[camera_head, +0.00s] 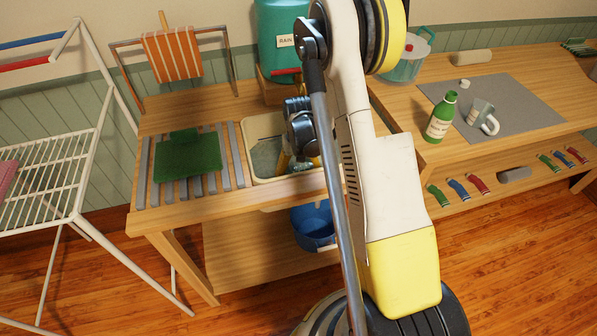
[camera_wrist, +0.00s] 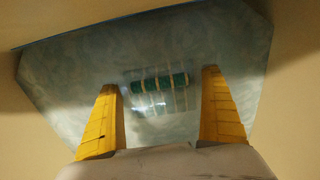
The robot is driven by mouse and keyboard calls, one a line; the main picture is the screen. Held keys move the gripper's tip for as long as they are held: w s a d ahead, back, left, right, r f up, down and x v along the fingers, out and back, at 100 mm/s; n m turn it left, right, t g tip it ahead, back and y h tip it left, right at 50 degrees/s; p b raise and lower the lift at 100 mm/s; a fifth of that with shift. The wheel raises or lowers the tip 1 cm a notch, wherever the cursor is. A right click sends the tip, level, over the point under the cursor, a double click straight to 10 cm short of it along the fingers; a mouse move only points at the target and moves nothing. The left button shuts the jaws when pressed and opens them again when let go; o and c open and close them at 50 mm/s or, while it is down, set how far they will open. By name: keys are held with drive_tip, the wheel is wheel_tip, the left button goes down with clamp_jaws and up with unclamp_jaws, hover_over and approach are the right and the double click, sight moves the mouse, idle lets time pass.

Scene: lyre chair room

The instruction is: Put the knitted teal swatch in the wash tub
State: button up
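The wash tub (camera_head: 257,178) is a cream basin with grey-blue water, set into the wooden bench. It fills much of the wrist view as a pale basin with blue-grey water (camera_wrist: 75,65). My gripper (camera_head: 299,166) is at the tub, its yellow fingers partly hidden behind my arm. In the wrist view my gripper (camera_wrist: 162,112) has its fingers wide apart, with nothing held. A small teal, pale-striped patch shows on the water between and beyond the fingers; I cannot tell whether it is the swatch or a reflection. I cannot identify the knitted teal swatch for sure.
A green flat piece (camera_head: 187,157) lies on grey slats left of the tub. A blue bucket (camera_head: 313,226) stands on the lower shelf. A white drying rack (camera_head: 60,165) is at left.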

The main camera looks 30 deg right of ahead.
drive_tip(key=shift+r, duration=0.1)
drive_tip(key=s+a+r+t+p, duration=0.1)
drive_tip(key=a+r+p, duration=0.15)
drive_tip(key=r, duration=0.75)
drive_tip(key=a+r+p, duration=0.1)
drive_tip(key=r+p, duration=0.2)
drive_tip(key=r, duration=0.7)
drive_tip(key=s+a+r+n+t, duration=0.1)
drive_tip(key=s+a+r+t, duration=0.2)
drive_tip(key=s+a+r, duration=0.3)
drive_tip(key=s+a+r+n+t, duration=0.2)
drive_tip(key=s+a+r+t, duration=0.1)
drive_tip(key=s+a+r, duration=0.3)
drive_tip(key=s+r, duration=0.2)
drive_tip(key=s, duration=0.2)
drive_tip(key=shift+s, duration=0.4)
